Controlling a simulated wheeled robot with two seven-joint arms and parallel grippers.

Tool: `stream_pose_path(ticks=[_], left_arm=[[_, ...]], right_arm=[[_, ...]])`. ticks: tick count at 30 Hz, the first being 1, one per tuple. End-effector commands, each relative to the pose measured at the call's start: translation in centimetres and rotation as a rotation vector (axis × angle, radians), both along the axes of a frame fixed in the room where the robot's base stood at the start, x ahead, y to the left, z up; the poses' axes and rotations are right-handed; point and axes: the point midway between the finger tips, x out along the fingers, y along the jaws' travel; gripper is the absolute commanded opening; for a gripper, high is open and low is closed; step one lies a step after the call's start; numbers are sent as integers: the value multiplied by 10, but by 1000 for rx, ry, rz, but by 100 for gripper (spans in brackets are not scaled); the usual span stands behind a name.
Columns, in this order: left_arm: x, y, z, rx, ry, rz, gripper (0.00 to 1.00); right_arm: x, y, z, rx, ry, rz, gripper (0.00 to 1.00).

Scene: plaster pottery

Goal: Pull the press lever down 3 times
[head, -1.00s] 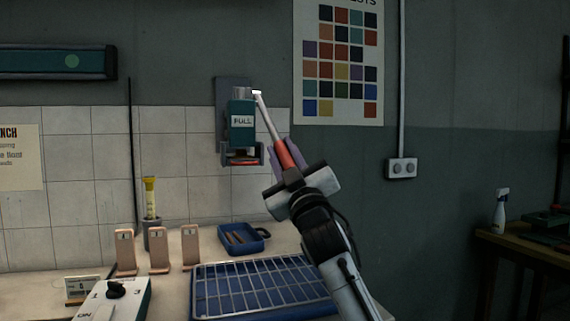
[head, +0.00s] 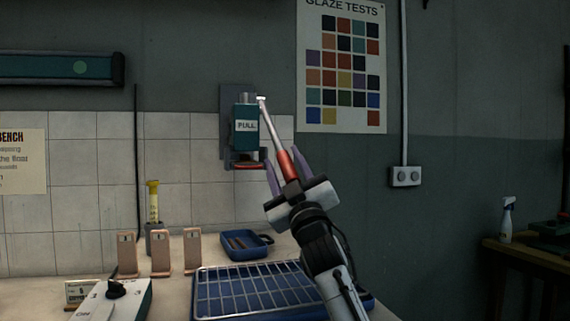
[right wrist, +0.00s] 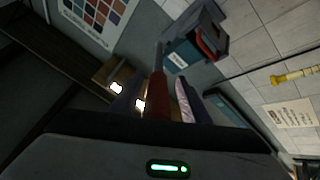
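The press (head: 246,128) is a teal block labelled PULL on a grey wall plate. Its lever has a pale rod (head: 269,125) slanting from the top of the press down to the right, ending in a red handle (head: 287,162). My right gripper (head: 287,168) is open around the handle, with one purple finger on each side. In the right wrist view the red handle (right wrist: 157,92) lies between the spread fingers, with gaps on both sides. The press also shows there (right wrist: 182,57). My left gripper is out of view.
Below are a wire rack over a blue tray (head: 203,305), a small blue tray (head: 264,252), several pink upright pieces (head: 161,254) and a control box with a knob (head: 130,300). A side table with a spray bottle (head: 507,222) stands at right. Space around the lever is clear.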

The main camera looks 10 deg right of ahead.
Motion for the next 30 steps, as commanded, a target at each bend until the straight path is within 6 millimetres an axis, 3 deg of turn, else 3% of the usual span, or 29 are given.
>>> stream_pose_path(ticks=[11, 24, 30], left_arm=[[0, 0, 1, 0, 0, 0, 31], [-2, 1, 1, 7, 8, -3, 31], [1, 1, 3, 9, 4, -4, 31]], right_arm=[[-7, -3, -3, 0, -5, -2, 42], [-63, -14, -44, 0, -2, 0, 42], [-80, -17, -56, 0, -2, 0, 42]])
